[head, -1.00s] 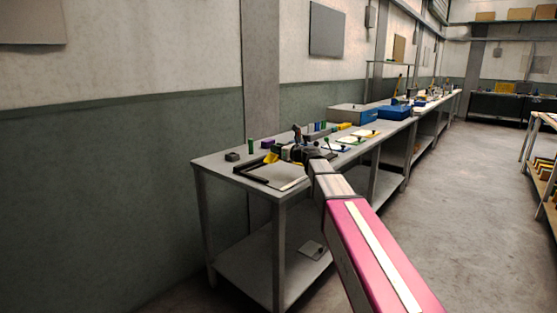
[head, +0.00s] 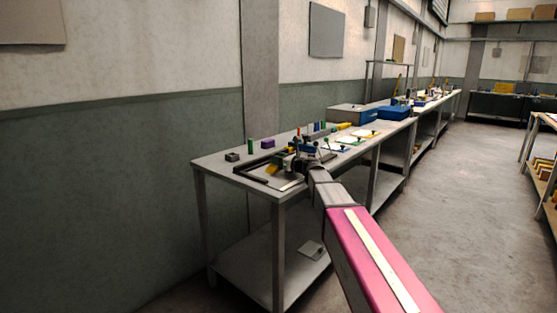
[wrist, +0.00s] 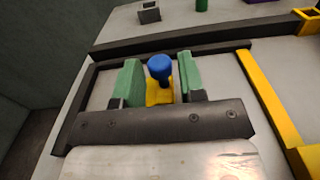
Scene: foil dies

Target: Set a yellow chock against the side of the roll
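In the wrist view, my gripper (wrist: 160,84) has two green finger pads held apart. A yellow chock (wrist: 160,98) with a blue knob (wrist: 160,66) shows between them, with a narrow gap on each side of the knob. In the head view, my gripper (head: 290,163) is low over the near end of the bench. A yellow piece (head: 273,169) shows beside it; I cannot tell whether it is the same chock. I cannot make out the roll in either view.
A dark angled rail (wrist: 165,43) lies beyond the fingers. A yellow bar (wrist: 262,92) runs along the right. A grey block (head: 232,157), a green cylinder (head: 250,145) and a purple block (head: 268,143) stand toward the bench's back. Blue boxes (head: 393,112) stand farther along.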

